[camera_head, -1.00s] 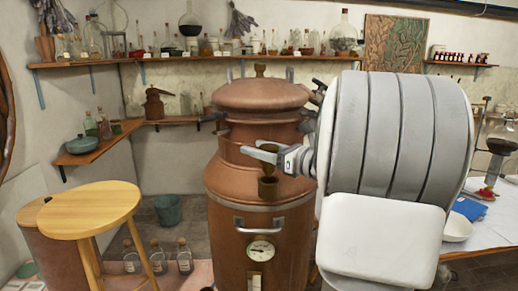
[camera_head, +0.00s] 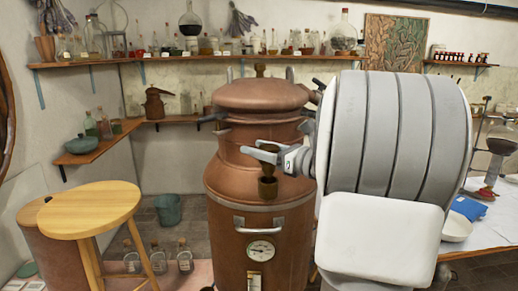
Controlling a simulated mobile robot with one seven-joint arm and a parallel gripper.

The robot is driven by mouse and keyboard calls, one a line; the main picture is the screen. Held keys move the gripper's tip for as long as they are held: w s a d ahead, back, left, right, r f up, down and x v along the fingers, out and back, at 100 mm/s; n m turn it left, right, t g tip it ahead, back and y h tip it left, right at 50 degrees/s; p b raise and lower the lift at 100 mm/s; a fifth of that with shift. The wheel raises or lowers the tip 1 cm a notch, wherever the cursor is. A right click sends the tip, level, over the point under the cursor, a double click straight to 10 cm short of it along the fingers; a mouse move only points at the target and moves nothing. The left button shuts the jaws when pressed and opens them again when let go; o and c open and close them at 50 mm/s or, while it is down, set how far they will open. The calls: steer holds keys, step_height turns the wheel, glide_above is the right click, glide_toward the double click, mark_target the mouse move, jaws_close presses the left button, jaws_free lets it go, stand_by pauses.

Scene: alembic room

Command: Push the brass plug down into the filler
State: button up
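A copper still (camera_head: 244,183) stands in the middle of the view. The brass filler (camera_head: 268,189) sits on its front shoulder as a small dark cup. The brass plug (camera_head: 267,169) appears as a small dark piece just above the filler; whether it is seated in the mouth I cannot tell. My gripper (camera_head: 259,151) reaches in from the right, just above the plug. Its two pale fingers look apart, with nothing clearly between them. I cannot tell whether the lower finger touches the plug.
A gauge (camera_head: 260,250) and a metal handle (camera_head: 259,222) are on the still's front below the filler. A wooden stool (camera_head: 90,212) stands at left, with several bottles on the floor beside it. A white table (camera_head: 485,225) is at right, partly hidden by my arm.

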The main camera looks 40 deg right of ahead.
steer(key=o, duration=0.4)
steer(key=shift+r, duration=0.15)
steer(key=shift+r, duration=0.1)
steer(key=b+v, duration=0.3)
steer(key=v, duration=1.4)
steer(key=shift+s+a, duration=0.15)
steer(key=shift+s, duration=0.15)
